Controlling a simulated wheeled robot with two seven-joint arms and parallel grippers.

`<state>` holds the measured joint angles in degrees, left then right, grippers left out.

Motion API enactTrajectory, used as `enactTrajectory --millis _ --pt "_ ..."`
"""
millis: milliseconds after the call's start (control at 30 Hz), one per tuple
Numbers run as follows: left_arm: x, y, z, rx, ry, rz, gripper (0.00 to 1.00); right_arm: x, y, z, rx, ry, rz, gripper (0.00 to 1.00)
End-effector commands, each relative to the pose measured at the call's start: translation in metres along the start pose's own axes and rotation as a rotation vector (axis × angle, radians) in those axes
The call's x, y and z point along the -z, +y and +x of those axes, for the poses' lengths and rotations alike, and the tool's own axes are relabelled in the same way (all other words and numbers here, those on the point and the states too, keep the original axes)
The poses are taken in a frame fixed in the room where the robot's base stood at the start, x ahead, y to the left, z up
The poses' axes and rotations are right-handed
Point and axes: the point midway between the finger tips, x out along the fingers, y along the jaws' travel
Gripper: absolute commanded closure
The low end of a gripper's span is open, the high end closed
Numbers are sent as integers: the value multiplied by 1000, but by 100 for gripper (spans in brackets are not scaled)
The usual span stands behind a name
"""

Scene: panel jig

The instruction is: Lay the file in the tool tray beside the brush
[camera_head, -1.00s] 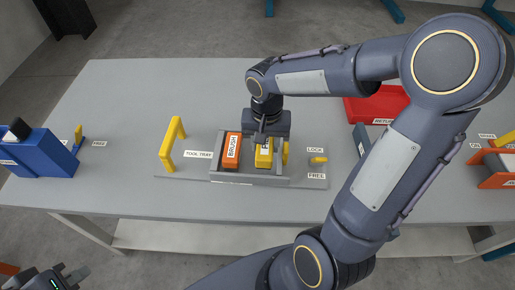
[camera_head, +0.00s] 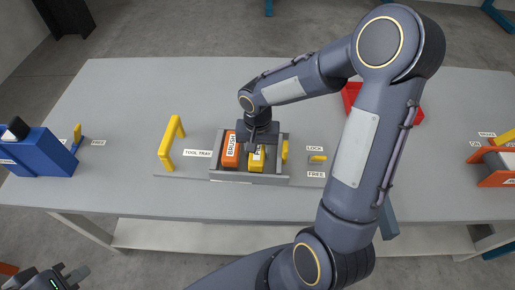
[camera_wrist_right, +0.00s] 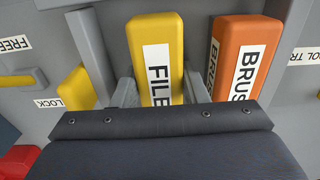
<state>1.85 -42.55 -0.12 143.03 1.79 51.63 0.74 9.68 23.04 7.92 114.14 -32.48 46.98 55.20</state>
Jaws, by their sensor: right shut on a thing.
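The yellow file (camera_head: 256,161), labelled FILE, is inside the grey tool tray (camera_head: 252,179), to the right of the orange brush (camera_head: 231,150). My right gripper (camera_head: 261,146) is shut on the file from above. In the right wrist view the file (camera_wrist_right: 157,60) stands between the two grey fingers, with a narrow gap to the brush (camera_wrist_right: 240,58). Whether the file touches the tray floor is hidden. My left gripper (camera_head: 68,275) is at the bottom left, empty, its fingers apart, away from the tray.
A yellow handle (camera_head: 170,143) stands left of the tray. A yellow latch (camera_head: 317,158) between LOCK and FREE labels lies to its right. A blue box (camera_head: 38,152) is at the left, a red bin (camera_head: 351,92) behind my right arm, and an orange fixture (camera_head: 497,168) at the right.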

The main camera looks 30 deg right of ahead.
Motion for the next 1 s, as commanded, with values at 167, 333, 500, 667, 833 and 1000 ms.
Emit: enactTrajectory --millis 167,333,500,667,833,1000 --pt "-1 -1 2 0 0 0 100 0 0 2 0 0 0 44" --pt "-1 -1 1 0 0 0 100 0 0 1 0 0 0 38" --pt "0 0 0 0 0 0 100 0 0 0 0 0 0 38" --pt "1 1 -3 0 0 0 100 1 -1 -14 3 5 2 38" --pt "2 2 -4 0 0 0 100 1 -1 -50 4 7 1 38" --pt "3 3 -6 0 0 0 100 1 -1 -87 3 5 1 38"
